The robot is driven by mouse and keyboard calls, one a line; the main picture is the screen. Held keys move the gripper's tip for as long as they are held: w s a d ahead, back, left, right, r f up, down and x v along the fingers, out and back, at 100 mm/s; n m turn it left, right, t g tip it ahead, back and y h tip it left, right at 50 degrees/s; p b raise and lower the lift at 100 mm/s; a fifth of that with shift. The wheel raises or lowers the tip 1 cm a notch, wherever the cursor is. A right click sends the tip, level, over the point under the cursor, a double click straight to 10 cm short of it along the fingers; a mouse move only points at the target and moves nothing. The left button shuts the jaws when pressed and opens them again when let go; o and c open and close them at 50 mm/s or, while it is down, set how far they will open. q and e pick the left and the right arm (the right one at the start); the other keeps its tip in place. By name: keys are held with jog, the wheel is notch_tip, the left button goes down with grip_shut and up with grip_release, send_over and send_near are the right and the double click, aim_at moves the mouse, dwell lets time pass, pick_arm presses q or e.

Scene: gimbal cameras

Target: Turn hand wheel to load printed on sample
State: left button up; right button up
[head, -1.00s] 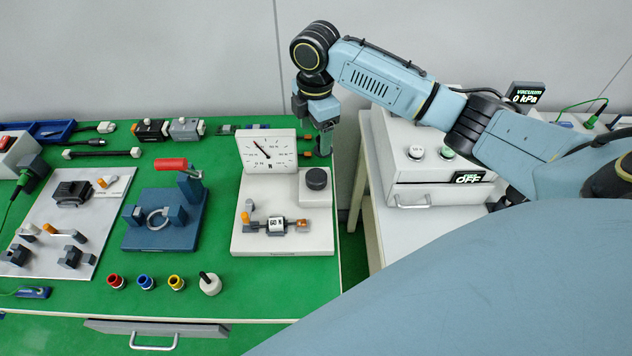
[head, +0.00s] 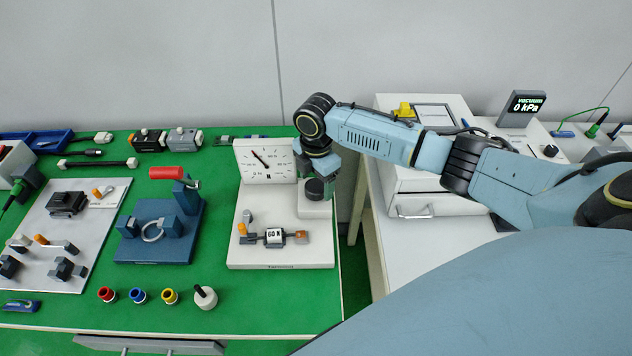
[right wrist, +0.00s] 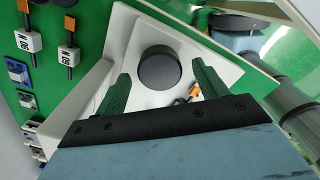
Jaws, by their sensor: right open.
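The hand wheel (head: 315,188) is a black round knob on a white block at the right of a white test stand (head: 285,258). A dial gauge (head: 265,160) with a needle stands behind it. The sample (head: 273,236), printed "60 N", lies in a holder in front, with an orange end at its right. My right gripper (head: 329,182) is at the wheel, partly hidden by its own wrist. In the right wrist view its open fingers (right wrist: 161,84) point toward the hand wheel (right wrist: 160,68), which shows between and beyond them; contact cannot be told. My left gripper is out of view.
Left of the stand is a blue clamp fixture (head: 155,243) with a red handle. Several coloured cups (head: 138,296) stand in front of it. A white cabinet (head: 425,205) stands right of the green table, across a gap. Labelled samples (right wrist: 28,42) show in the right wrist view.

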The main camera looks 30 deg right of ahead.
jog(key=shift+f, duration=0.4)
jog(key=shift+c, duration=0.3)
jog(key=c, duration=0.9)
jog(key=shift+r+m+p, duration=0.15)
jog(key=shift+m+p, duration=0.45)
jog(key=shift+p, duration=0.35)
jog(key=m+p, duration=0.3)
jog(key=shift+p, duration=0.4)
jog(key=m+p, duration=0.2)
jog(key=m, duration=0.1)
jog(key=shift+m+p, duration=0.85)
jog(key=shift+m, duration=0.05)
